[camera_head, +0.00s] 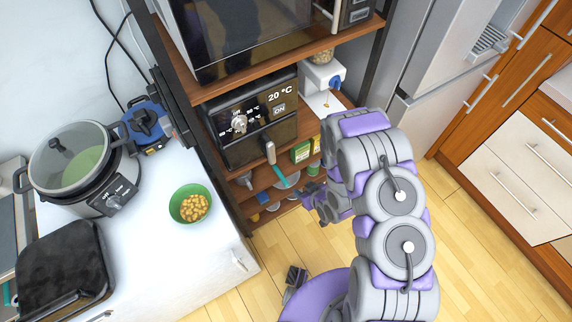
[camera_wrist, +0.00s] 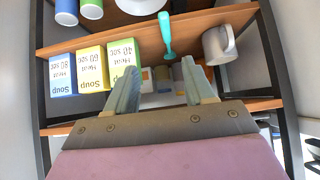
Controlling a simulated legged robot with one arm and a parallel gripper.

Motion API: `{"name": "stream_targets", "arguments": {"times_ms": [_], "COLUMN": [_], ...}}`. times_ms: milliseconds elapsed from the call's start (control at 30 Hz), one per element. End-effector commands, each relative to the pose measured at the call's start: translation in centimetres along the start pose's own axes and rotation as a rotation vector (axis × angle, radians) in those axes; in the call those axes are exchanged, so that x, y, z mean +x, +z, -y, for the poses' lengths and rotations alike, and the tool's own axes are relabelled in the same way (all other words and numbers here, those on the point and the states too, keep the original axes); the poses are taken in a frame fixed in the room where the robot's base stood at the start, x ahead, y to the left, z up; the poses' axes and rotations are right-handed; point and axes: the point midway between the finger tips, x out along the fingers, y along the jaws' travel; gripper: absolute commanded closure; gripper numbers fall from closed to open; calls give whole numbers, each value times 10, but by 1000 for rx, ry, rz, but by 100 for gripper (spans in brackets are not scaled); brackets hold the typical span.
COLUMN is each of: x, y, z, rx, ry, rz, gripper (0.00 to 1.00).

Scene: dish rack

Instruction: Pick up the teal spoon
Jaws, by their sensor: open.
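The teal spoon (camera_wrist: 166,33) lies on the wooden shelf in the wrist view, upper middle, beyond my fingertips and roughly in line with the gap between them. In the head view a teal piece (camera_head: 289,181) shows on the rack's shelf below the oven; it looks like the same spoon. My gripper (camera_wrist: 160,66) is open and empty, its two fingers pointing toward the shelf edge. In the head view my gripper (camera_head: 329,203) is beside the lower shelves, its fingers mostly hidden.
Soup boxes (camera_wrist: 91,69) stand left of the spoon, a white mug (camera_wrist: 219,45) right, a white bowl or plate (camera_wrist: 140,5) behind. Blue and green cups (camera_wrist: 66,11) are at far left. Dark rack posts (camera_wrist: 274,60) flank the shelf. A counter holds a green bowl (camera_head: 183,211).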

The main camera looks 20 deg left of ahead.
Motion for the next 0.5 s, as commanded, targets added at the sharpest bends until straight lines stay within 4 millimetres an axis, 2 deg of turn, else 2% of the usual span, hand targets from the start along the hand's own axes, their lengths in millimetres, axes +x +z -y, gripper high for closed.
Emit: {"name": "stream_targets", "arguments": {"times_ms": [200, 500], "x": [44, 90], "y": [0, 5], "z": [4, -4], "rx": [-3, 7], "ry": [-2, -8], "rz": [2, -8], "gripper": [47, 47]}}
